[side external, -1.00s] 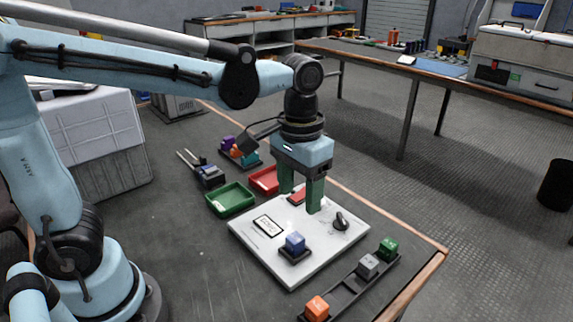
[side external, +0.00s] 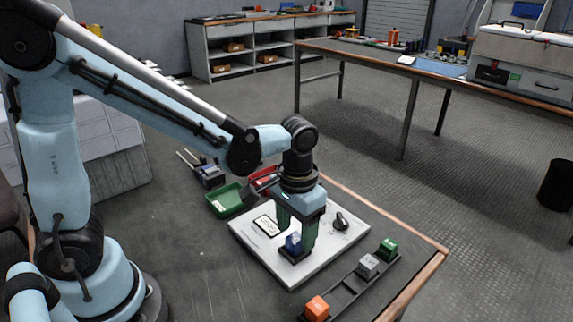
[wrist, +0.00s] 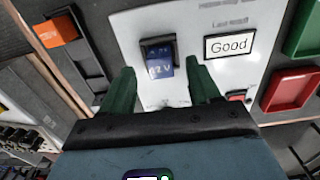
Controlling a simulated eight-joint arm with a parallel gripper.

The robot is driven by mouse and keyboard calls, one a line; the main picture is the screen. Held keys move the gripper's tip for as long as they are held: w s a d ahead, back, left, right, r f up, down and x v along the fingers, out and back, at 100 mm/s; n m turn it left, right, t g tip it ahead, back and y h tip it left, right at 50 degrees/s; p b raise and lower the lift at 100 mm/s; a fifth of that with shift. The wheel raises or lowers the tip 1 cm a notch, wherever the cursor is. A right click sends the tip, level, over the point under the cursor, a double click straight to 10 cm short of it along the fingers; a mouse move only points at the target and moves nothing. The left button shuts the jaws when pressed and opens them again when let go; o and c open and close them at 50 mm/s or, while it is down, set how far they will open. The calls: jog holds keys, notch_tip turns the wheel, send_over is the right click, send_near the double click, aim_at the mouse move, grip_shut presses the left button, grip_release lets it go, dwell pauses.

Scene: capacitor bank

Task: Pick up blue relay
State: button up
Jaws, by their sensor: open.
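The blue relay (side external: 293,243) is a small blue block seated in a dark socket on the white board (side external: 262,255). In the wrist view the blue relay (wrist: 160,66) carries a "12 V" marking and lies just beyond and between my fingertips. My gripper (side external: 296,236) points down over the board with its green fingers apart, one on each side of the relay. In the wrist view my gripper (wrist: 160,72) is open and empty. Part of the relay is hidden behind a finger in the side view, and I cannot tell whether either finger touches it.
A black rail with orange (side external: 317,307), grey (side external: 368,265) and green (side external: 388,248) blocks lies right of the board. A black knob (side external: 341,221) stands on the board. Green (side external: 230,200) and red (side external: 262,179) trays sit behind it.

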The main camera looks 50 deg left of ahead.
jog(key=shift+f, duration=1.4)
jog(key=shift+c, duration=0.3)
jog(key=c, duration=1)
jog(key=shift+r, duration=0.1)
